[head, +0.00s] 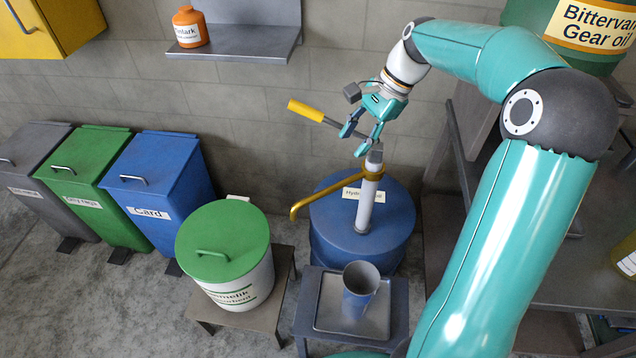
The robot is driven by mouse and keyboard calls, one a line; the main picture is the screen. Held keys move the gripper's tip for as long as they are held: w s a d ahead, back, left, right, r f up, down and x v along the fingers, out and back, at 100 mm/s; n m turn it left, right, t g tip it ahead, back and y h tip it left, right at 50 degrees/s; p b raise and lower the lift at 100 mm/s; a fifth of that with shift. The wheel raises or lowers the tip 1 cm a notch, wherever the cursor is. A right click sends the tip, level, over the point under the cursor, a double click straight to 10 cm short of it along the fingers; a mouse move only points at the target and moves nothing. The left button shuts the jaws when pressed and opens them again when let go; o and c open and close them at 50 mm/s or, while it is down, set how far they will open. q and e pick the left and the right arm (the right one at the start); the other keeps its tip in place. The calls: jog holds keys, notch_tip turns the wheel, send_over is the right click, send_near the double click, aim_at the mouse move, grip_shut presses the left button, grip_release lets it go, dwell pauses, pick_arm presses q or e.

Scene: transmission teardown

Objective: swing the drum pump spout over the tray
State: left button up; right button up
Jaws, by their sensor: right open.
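The drum pump (368,200) stands upright on a blue drum (345,238) by the wall. Its yellow spout (325,190) points left, and its bent tip hangs near the drum's left edge, away from the tray. The pump handle (310,112) has a yellow grip and sticks out to the upper left. The metal tray (378,322) lies on a low stand in front of the drum, with a blue-grey cup (360,285) on it. My right gripper (355,142) is open, with its fingers close to the pump head; contact cannot be told. My left gripper is not in view.
A white bin with a green lid (222,240) stands on a small stool left of the drum. Blue, green and grey waste bins (155,185) line the wall farther left. A shelf (235,45) holds an orange bottle (190,27). Bare floor lies at the lower left.

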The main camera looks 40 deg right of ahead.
aim_at(324, 193)
jog(key=x, duration=1.1)
jog(key=d+x, duration=0.1)
jog(key=x, duration=0.4)
jog(key=shift+s+a+f, duration=0.1)
jog(key=shift+s+f, duration=0.25)
jog(key=shift+f, duration=0.2)
grip_shut()
jog(key=shift+a, duration=0.25)
